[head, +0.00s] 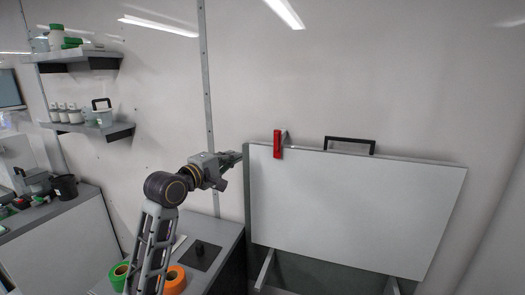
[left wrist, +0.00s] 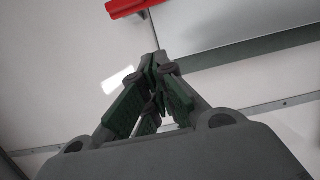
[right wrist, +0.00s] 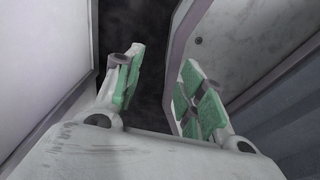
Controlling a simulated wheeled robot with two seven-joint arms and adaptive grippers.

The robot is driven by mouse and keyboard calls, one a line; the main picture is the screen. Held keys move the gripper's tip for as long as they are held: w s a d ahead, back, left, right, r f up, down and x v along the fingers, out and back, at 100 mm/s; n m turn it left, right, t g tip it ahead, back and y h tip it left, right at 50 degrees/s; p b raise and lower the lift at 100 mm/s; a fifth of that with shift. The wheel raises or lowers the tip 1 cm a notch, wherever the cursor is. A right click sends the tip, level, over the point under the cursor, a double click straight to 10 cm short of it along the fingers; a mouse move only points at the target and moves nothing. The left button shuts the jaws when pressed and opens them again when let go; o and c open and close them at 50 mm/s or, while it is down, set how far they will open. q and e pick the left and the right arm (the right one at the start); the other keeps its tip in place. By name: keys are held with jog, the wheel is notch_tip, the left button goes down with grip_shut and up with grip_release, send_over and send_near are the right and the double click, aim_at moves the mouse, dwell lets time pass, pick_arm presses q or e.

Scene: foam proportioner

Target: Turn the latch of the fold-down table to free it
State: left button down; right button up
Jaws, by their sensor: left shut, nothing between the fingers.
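The fold-down table (head: 350,205) is a white panel standing folded up against the wall. Its red latch (head: 277,144) stands upright at the panel's top edge, left of the black handle (head: 349,141). My left gripper (head: 238,157) is shut and empty, at the panel's upper left corner, left of and a little below the latch. In the left wrist view the latch (left wrist: 127,8) shows at the top, apart from the closed fingers (left wrist: 158,70). My right gripper (right wrist: 158,85) shows only in the right wrist view; it is open with nothing between its fingers.
A grey counter (head: 215,238) at lower left bears green tape (head: 119,272) and orange tape (head: 174,279). Wall shelves (head: 95,132) with bottles hang at upper left. A vertical metal rail (head: 207,90) runs up the wall behind my left arm. The wall above the panel is clear.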

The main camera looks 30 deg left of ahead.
pick_arm(q)
jog(key=p, duration=0.1)
send_near(268, 146)
jog(key=w+a, duration=0.3)
jog(key=a, duration=0.1)
jog(key=shift+w, duration=0.4)
jog(key=shift+w+p, duration=0.3)
jog(key=shift+w, duration=0.45)
jog(key=d, duration=0.2)
jog(key=shift+w+d+p, duration=0.25)
jog(key=shift+w+p, duration=0.05)
jog(key=shift+w, duration=0.05)
jog(key=shift+w+d, duration=0.1)
jog(key=shift+d, duration=0.5)
jog(key=shift+d+f, duration=0.1)
jog(key=shift+d, duration=0.05)
pick_arm(e)
jog(key=a+r, duration=0.1)
jog(key=s+a+r, duration=0.1)
jog(key=shift+a+r, duration=0.15)
jog(key=shift+a, duration=0.2)
jog(key=shift+d, duration=0.1)
